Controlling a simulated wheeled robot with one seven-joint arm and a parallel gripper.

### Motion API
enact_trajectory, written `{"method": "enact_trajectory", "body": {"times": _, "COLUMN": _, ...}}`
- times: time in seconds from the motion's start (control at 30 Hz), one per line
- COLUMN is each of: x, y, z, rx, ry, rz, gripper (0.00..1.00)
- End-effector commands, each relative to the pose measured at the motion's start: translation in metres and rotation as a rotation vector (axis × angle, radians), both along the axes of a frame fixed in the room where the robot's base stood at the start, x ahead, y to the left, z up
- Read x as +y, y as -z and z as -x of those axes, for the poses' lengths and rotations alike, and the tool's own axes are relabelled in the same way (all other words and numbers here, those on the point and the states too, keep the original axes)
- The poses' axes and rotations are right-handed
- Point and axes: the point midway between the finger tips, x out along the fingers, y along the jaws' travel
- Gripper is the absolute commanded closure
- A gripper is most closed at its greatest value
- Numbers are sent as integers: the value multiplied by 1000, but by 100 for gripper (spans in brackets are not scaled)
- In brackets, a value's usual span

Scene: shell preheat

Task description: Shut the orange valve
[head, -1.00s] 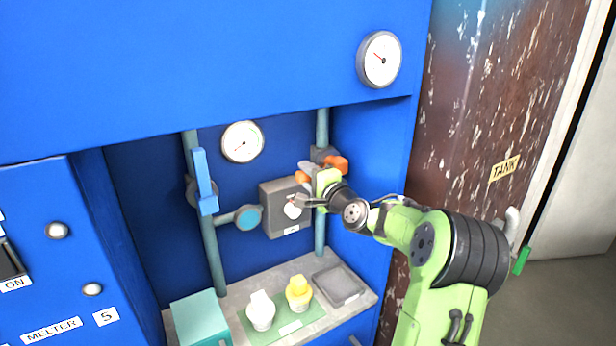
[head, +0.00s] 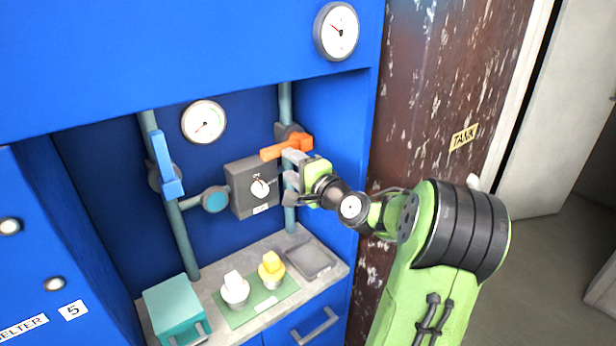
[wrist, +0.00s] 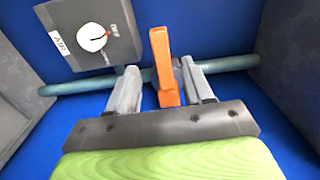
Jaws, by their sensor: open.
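The orange valve (head: 287,147) is on the right vertical pipe (head: 285,100) in the blue recess. Its handle lies crosswise to the pipe, its longer end pointing left. My gripper (head: 291,172) is open, just below and in front of the handle in the head view. In the wrist view the orange handle (wrist: 162,65) shows between the two grey fingers of my gripper (wrist: 160,88), with a gap on each side. I cannot tell whether the fingers touch it. The fingers and wrist hide part of the pipe below the valve.
A grey box with a dial (head: 255,187) is close left of the gripper. A blue-handled valve (head: 165,165) is on the left pipe. Below, the counter holds a teal box (head: 172,308), a white and a yellow-topped item on a green mat, and a grey tray (head: 311,259).

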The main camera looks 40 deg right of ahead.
Motion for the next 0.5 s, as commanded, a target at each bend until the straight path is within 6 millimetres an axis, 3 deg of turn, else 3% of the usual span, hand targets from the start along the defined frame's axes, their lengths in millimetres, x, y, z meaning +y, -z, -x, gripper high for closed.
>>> {"method": "enact_trajectory", "body": {"times": 0.1, "x": 2, "y": 0, "z": 34, "rx": 3, "ry": 6, "rz": -1, "gripper": 49}}
{"method": "enact_trajectory", "body": {"times": 0.2, "x": 5, "y": 0, "z": 55, "rx": 2, "ry": 5, "rz": 0, "gripper": 49}}
{"method": "enact_trajectory", "body": {"times": 0.33, "x": 8, "y": 1, "z": 71, "rx": 2, "ry": 1, "rz": -1, "gripper": 49}}
{"method": "enact_trajectory", "body": {"times": 0.5, "x": 9, "y": 0, "z": 75, "rx": 0, "ry": -1, "rz": 1, "gripper": 49}}
